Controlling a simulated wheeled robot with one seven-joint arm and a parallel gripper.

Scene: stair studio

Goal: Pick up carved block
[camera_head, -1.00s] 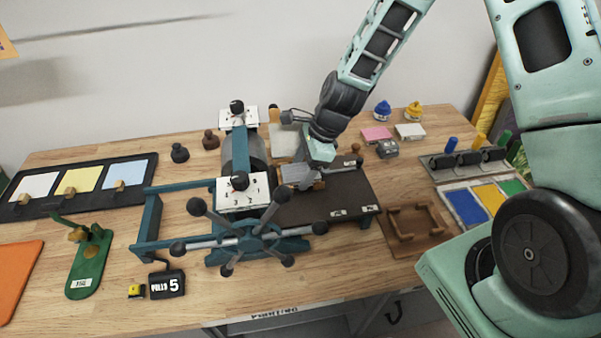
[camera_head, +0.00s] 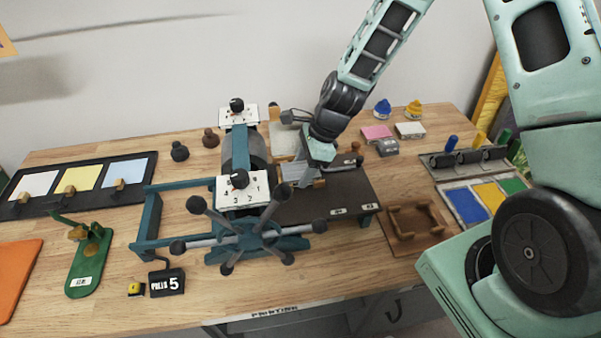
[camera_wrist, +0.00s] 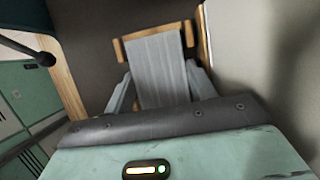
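The carved block (camera_wrist: 158,70) appears to be the grey, finely striped piece in the wrist view, with tan wood at its far edge and sides. In the head view it shows as a pale grey plate (camera_head: 294,171) on the dark press bed (camera_head: 330,195). My gripper (camera_wrist: 162,88) is right at it, with one finger along each side. The fingertips lie close to its sides; whether they press on it cannot be told. My gripper (camera_head: 309,175) partly hides the block in the head view.
The press roller (camera_head: 243,150) and its spoked wheel (camera_head: 250,238) stand just left of my gripper. A wooden frame tray (camera_head: 412,222) lies to the right. Pink (camera_head: 376,132) and white (camera_head: 410,129) blocks lie behind it. The wall rises close behind the table.

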